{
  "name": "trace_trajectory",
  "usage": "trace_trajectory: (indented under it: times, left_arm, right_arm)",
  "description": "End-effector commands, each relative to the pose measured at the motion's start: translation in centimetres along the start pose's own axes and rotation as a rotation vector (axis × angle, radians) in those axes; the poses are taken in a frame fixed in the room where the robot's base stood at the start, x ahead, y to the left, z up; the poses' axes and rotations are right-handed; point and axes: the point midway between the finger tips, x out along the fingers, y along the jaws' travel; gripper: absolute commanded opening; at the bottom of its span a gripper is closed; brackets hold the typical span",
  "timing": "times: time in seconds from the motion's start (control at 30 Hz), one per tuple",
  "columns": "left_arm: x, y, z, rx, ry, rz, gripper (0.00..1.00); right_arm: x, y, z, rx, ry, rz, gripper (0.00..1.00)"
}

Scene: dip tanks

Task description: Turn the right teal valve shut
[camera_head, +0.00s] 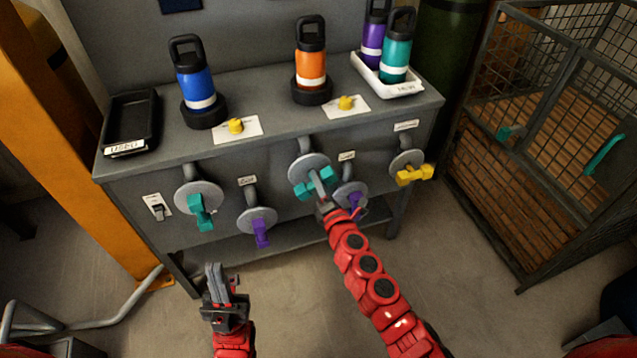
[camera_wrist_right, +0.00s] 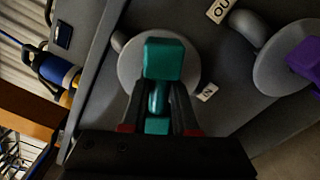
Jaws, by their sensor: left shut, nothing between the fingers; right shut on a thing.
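The right teal valve (camera_head: 302,190) is on the bench front, its handle in front of a round grey disc (camera_head: 307,162). The handle lies nearly crosswise, slightly tilted. My right gripper (camera_head: 319,186) is shut on this handle. In the right wrist view the teal handle (camera_wrist_right: 164,58) runs between the fingers (camera_wrist_right: 160,100), with an end showing on either side of the grip. My left gripper (camera_head: 214,278) is shut and empty, low in front of the bench, apart from everything. The left teal valve (camera_head: 200,212) has its handle hanging down.
Purple valves (camera_head: 260,232) flank the right teal valve; the right one (camera_head: 354,200) is close beside my right gripper. A yellow valve (camera_head: 414,175) is further right. Bottles stand on the bench top (camera_head: 262,92). A wire cage (camera_head: 560,150) stands at right. The floor in front is clear.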

Motion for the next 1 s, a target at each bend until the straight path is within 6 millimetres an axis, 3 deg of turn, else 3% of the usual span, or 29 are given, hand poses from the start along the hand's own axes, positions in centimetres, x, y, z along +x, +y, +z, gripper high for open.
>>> trace_trajectory:
  times: [0.5,1.0]
  left_arm:
    - [-0.55,0.03,0.09,0.0,0.0,0.0,0.0]
    - [-0.6,0.03,0.1,0.0,0.0,0.0,0.0]
  right_arm:
    - [-0.05,-0.64,-0.11,0.393,-0.001,-0.004,0.0]
    - [-0.06,-0.72,-0.22,0.504,0.0,-0.004,0.0]
